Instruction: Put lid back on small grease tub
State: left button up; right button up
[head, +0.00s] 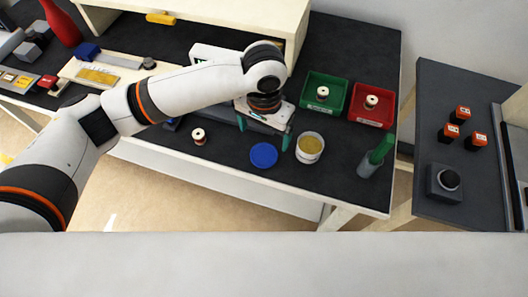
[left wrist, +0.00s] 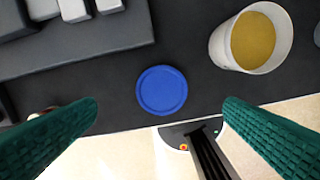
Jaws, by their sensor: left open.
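The blue round lid (head: 264,155) lies flat on the dark bench top near its front edge. It also shows in the left wrist view (left wrist: 162,90), between and beyond the fingertips. The small white grease tub (head: 310,147) stands open to the right of the lid, with yellow-brown grease inside; it is at the upper right of the left wrist view (left wrist: 250,40). My left gripper (head: 264,138) is open and empty above the bench, its green fingers spread over the lid's area and apart from it. My right gripper is not in either view.
A green bin (head: 324,95) and a red bin (head: 372,103) each hold a spool behind the tub. A loose spool (head: 199,137) stands left of the lid. A raised shelf (head: 294,25) is behind my arm.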

aim_at(263, 155)
pick_arm(q)
jog(key=shift+f, duration=1.1)
jog(key=f, duration=0.2)
jog(key=s+f, duration=0.1)
jog(key=f, duration=0.1)
jog(key=shift+a, duration=0.1)
jog(key=shift+w+f, duration=0.1)
jog(key=shift+f, duration=0.5)
jog(key=shift+c, duration=0.3)
jog(key=c, duration=1)
